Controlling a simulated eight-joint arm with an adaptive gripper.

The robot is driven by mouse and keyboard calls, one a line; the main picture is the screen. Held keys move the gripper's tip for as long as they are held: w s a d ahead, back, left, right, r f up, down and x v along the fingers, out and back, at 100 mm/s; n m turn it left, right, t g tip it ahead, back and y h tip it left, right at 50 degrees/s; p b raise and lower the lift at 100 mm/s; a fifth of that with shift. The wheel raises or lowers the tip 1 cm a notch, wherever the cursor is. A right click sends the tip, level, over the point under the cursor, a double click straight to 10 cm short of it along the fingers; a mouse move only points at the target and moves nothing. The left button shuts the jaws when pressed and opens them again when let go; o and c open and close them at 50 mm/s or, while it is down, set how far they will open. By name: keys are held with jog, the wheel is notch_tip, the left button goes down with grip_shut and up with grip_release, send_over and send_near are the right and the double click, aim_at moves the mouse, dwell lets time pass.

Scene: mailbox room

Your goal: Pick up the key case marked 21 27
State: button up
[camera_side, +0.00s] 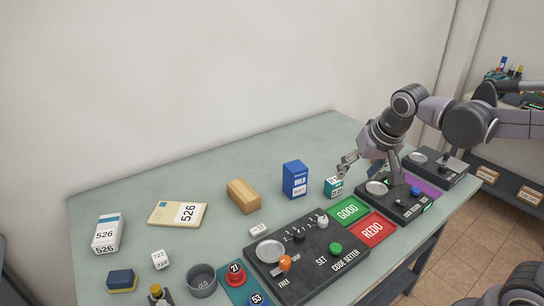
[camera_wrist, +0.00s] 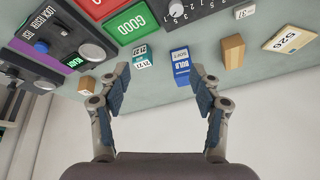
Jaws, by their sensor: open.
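A small teal-and-white box (camera_side: 333,186), which looks like the key case, stands on the table to the right of the blue box. Its marking is too small to read surely in the side view. In the wrist view a teal-and-white box (camera_wrist: 141,58) shows beyond my fingers, nearer the left one, with small print that seems to read 21 27. My gripper (camera_wrist: 160,74) is open and empty. In the side view my gripper (camera_side: 346,165) hangs above and slightly right of the box.
A blue box (camera_side: 294,179) and a wooden block (camera_side: 243,195) stand to the left. The code setter panel (camera_side: 303,265), green GOOD pad (camera_side: 348,211) and red REDO pad (camera_side: 371,230) lie in front. The table behind is clear up to the wall.

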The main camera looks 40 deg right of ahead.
jog(key=w+d+f+m+g+h, duration=0.2)
jog(key=w+d+m, duration=0.3)
jog(key=w, duration=0.4)
jog(key=m+g+h, duration=0.1)
jog(key=m+g, duration=0.2)
jog(key=m, duration=0.5)
send_near(334, 180)
jog(key=x, duration=0.5)
jog(key=shift+w+a+f, duration=0.1)
jog(key=shift+w+f, duration=0.05)
jog(key=shift+f, duration=0.25)
jog(key=shift+x, duration=2.55)
jog(key=shift+r, duration=0.1)
jog(key=c, duration=1.3)
